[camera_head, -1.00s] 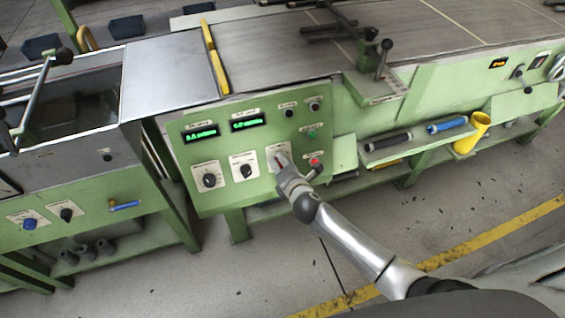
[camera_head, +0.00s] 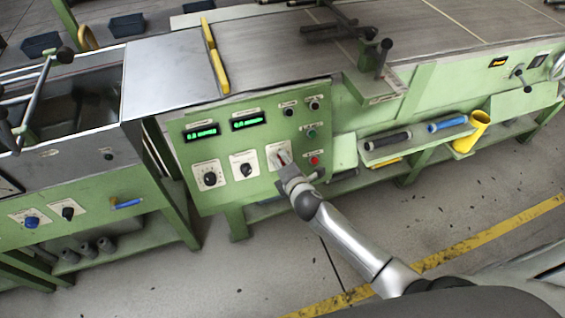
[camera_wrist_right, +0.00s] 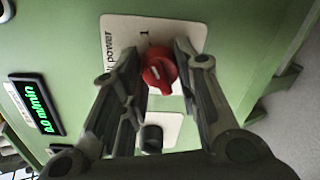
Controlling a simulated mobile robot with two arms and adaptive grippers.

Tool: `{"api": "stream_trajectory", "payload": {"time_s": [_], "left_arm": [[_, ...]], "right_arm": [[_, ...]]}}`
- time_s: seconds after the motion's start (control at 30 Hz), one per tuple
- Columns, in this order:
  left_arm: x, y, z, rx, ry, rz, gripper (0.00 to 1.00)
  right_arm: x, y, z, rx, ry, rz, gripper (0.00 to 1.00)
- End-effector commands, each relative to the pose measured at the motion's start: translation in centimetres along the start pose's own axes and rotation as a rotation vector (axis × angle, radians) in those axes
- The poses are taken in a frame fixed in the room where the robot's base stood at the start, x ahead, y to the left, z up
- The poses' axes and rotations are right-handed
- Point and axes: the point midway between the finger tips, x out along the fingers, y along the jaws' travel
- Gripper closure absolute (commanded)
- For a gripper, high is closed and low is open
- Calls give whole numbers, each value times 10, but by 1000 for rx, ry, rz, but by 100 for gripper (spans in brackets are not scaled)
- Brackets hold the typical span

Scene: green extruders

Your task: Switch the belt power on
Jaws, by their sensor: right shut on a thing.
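The belt power switch is a red rotary knob (camera_wrist_right: 159,70) on a white plate (camera_wrist_right: 115,32) marked "power" and "1" in the right wrist view. A pale mark shows on the knob's lower side, away from the "1". My right gripper (camera_wrist_right: 157,76) has its fingers on both sides of the knob and is shut on it. In the head view the red knob (camera_head: 282,161) shows just beyond my right gripper (camera_head: 287,170), on the right part of the green control panel (camera_head: 225,185). My left gripper is not in view.
A black knob (camera_head: 246,170) and a dial (camera_head: 210,178) sit left of the switch. A red button (camera_head: 315,160) and a green button (camera_head: 311,133) are close on its right. Two green displays (camera_head: 202,132) are above. A shelf with rollers (camera_head: 388,142) stands farther right.

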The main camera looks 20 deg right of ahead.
Motion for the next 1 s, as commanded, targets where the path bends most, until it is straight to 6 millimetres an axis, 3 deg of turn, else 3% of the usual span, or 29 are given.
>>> {"api": "stream_trajectory", "payload": {"time_s": [0.03, 0.2, 0.57, 0.77, 1.0], "left_arm": [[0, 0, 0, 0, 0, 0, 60], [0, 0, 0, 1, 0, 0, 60], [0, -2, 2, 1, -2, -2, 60], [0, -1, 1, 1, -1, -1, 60], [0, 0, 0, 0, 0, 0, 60]], "right_arm": [[0, -1, 0, 2, 0, -2, 68], [0, -1, 0, 1, 0, -2, 49], [-2, 0, 0, 0, 0, 0, 49], [-22, -1, 0, 0, 1, 0, 49], [-62, -1, -1, 0, 2, -1, 49]]}}
